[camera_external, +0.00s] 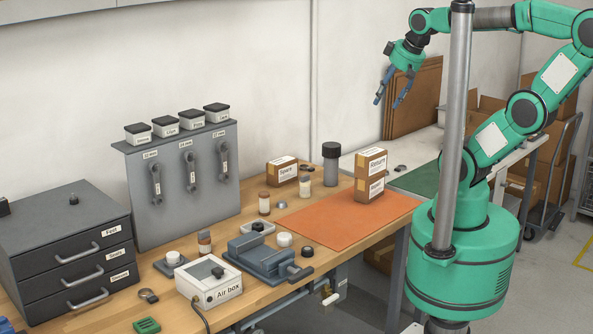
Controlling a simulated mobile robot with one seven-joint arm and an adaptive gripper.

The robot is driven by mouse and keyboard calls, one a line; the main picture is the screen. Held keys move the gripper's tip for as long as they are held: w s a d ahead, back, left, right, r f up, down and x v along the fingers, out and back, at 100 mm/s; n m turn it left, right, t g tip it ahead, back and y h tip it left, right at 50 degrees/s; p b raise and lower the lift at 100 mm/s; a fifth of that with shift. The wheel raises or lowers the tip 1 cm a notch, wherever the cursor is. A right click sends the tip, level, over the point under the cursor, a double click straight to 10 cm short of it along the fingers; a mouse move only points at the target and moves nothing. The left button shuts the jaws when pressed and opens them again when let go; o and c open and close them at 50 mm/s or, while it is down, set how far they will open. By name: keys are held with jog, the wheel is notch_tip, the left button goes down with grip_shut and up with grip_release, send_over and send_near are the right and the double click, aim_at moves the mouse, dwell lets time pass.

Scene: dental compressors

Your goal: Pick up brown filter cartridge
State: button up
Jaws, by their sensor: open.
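No item is clearly readable as the brown filter cartridge. A small cylinder with brown bands (204,243) stands upright on the wooden workbench left of the grey-blue vise.
The grey-blue vise (266,257) and white Air box (209,284) crowd the bench front. A dark capped cylinder (331,165) stands behind. A drawer cabinet (66,245) fills the left.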

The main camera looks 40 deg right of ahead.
jog(key=w, duration=0.1)
jog(key=m+g+p, duration=0.1)
jog(key=m+g, duration=0.2)
jog(key=g, duration=0.3)
send_over(264, 193)
notch_tip(264, 193, down, 24)
jog(key=shift+w, duration=0.2)
jog(key=shift+n, duration=0.3)
jog(key=shift+f+b, duration=0.5)
jog(key=shift+f, duration=3.75)
